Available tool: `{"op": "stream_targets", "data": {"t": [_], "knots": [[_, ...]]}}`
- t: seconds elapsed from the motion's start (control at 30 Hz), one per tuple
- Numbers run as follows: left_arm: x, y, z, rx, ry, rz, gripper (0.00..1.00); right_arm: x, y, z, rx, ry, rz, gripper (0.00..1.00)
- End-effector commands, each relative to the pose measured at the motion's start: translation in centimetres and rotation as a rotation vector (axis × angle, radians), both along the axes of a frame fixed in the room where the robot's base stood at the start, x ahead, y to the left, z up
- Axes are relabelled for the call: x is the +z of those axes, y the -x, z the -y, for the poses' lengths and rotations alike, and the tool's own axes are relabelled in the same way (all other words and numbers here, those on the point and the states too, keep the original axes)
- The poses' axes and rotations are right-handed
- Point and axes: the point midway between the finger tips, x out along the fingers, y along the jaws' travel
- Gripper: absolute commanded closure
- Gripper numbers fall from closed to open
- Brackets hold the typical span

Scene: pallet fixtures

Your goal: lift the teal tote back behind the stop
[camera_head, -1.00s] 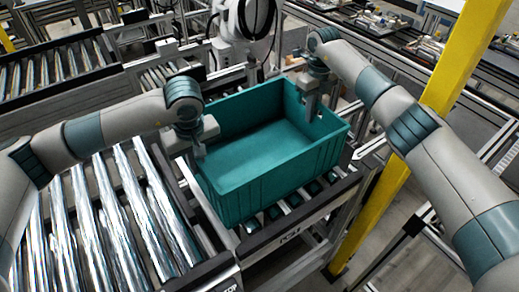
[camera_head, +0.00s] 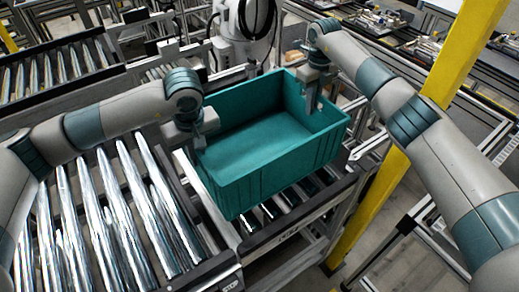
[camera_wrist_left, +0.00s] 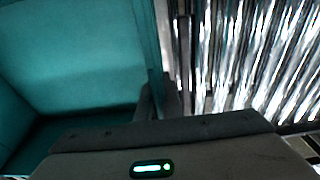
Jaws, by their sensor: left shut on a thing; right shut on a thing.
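The teal tote (camera_head: 270,172) is in the middle of the head view, open at the top and empty. My left gripper (camera_head: 197,142) is shut on its left wall, and my right gripper (camera_head: 311,105) is shut on its right wall near the far corner. The tote appears raised a little above the rollers under it. In the left wrist view the tote's inside (camera_wrist_left: 75,60) fills the left, with the left gripper's fingers (camera_wrist_left: 158,98) on its rim. The stop is not clearly seen; a dark rail marked with lettering (camera_head: 230,284) shows at the front.
A roller conveyor (camera_head: 110,215) lies to the left of the tote. A yellow post (camera_head: 440,100) stands to the right, behind my right arm. A white machine (camera_head: 243,22) stands just beyond the tote. Short rollers (camera_head: 270,210) show under the tote's near side.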

Motion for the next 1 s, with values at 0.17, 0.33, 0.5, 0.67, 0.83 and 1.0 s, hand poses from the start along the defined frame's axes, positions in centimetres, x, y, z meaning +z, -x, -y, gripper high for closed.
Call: {"op": "stream_targets", "data": {"t": [0.17, 0.33, 0.5, 0.67, 0.83, 1.0], "knots": [[0.2, 0.0, 0.0, 0.000, 0.001, 0.002, 1.00, 0.2, -0.1, 0.0, -0.001, 0.000, 0.002, 1.00], [0.2, 0.0, 0.0, 0.000, 0.001, 0.002, 1.00, 0.2, -0.1, 0.0, -0.001, 0.000, 0.002, 1.00], [0.2, -0.1, 0.0, 0.000, 0.001, 0.002, 1.00, 0.2, -0.1, 0.0, -0.001, 0.000, 0.002, 1.00], [0.2, -0.1, 0.0, 0.000, 0.001, 0.002, 1.00, 0.2, -0.1, 0.0, -0.001, 0.000, 0.002, 1.00], [-0.2, 0.0, 0.0, 0.000, 0.001, 0.002, 1.00, -0.3, 0.0, 0.1, -0.001, 0.000, 0.001, 1.00], [-1.4, 0.0, 0.0, 0.000, 0.001, 0.002, 1.00, -1.4, 0.0, 0.1, -0.001, 0.000, 0.001, 1.00]]}}
